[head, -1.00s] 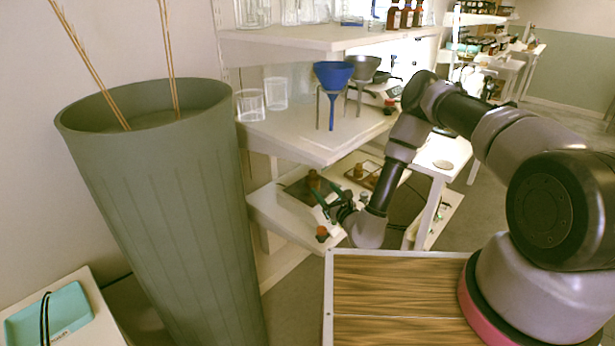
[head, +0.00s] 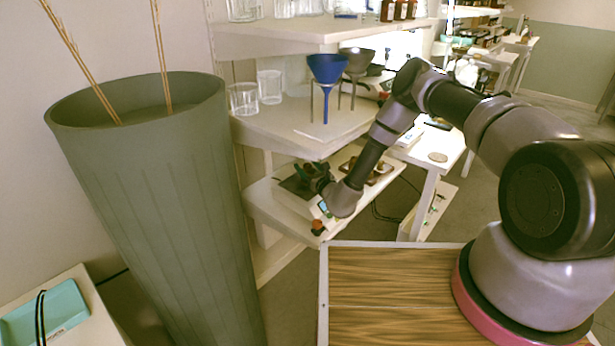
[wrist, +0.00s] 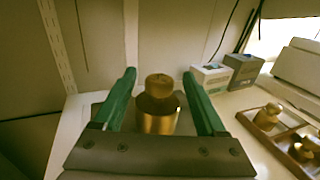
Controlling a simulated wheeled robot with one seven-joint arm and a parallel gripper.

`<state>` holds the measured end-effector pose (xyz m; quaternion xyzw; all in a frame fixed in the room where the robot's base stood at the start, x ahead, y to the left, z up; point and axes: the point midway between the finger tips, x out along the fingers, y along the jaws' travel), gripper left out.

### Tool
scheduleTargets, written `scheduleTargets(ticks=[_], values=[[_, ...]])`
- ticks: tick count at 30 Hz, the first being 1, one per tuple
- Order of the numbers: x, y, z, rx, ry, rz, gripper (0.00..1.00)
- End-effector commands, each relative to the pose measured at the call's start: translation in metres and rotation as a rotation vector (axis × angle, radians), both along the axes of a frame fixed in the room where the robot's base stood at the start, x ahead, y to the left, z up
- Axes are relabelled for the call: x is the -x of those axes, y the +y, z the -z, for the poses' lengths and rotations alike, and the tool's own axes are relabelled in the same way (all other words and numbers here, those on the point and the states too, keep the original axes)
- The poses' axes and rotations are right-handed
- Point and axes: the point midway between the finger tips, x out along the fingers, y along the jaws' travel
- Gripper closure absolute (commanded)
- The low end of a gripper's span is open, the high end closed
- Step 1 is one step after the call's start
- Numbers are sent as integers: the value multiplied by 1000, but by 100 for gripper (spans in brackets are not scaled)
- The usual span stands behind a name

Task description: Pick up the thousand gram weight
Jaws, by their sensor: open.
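A large brass weight with a round knob (wrist: 158,115) stands upright on a dark base on the lower shelf. No marking on it is readable. My gripper (wrist: 158,76) is open, with one green finger on each side of the weight and a visible gap to the knob. The weight's lower part is hidden behind the gripper's body in the wrist view. In the head view my gripper (head: 314,173) is over the left part of the lower shelf, and the weight cannot be made out clearly there.
A wooden tray (wrist: 283,130) with smaller brass weights lies to the right. Small boxes (wrist: 243,70) stand behind it against the wall. The upper shelf (head: 300,128) with a blue funnel (head: 327,70) overhangs this area. A tall grey-green planter (head: 150,190) stands at the left.

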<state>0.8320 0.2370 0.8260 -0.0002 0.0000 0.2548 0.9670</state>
Motion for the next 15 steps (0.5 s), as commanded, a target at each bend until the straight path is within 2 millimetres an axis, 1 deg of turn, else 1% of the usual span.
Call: scheduleTargets(ticks=[3,4,5,6,8,9,10,15], values=[[0,0,0,0,0,-1,26],[0,0,0,0,0,-1,30],[1,0,0,0,0,-1,42],[1,0,0,0,0,-1,57],[1,0,0,0,0,-1,80],[1,0,0,0,0,-1,95],[1,0,0,0,0,-1,100],[1,0,0,-1,0,-1,100]])
